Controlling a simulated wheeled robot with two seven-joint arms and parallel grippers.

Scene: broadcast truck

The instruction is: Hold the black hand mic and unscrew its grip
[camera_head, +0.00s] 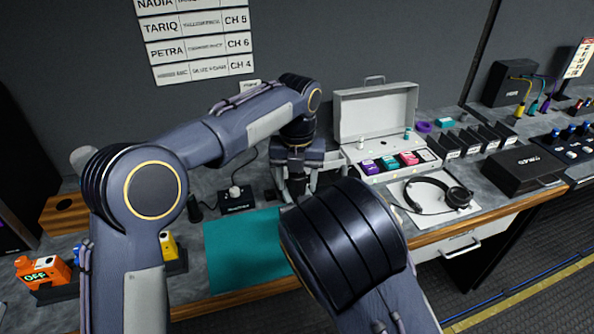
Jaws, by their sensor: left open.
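My left gripper (297,192) points down over the bench at the back edge of a teal mat (243,250). Its jaws are open; my right arm's dark elbow partly blocks the view just in front of it. I cannot make out anything between the fingers. A small black cylinder (196,209) lies on the bench left of the gripper, close to my left arm; it may be the black hand mic, but it is too small to tell. No separate grip can be made out. My right gripper does not show.
A black box with a knob (236,197) stands behind the mat. An open grey case (376,113) with coloured packs stands right of the gripper, headphones (457,196) before it. An orange device marked OFF (42,272) is at left. The mat's visible part is clear.

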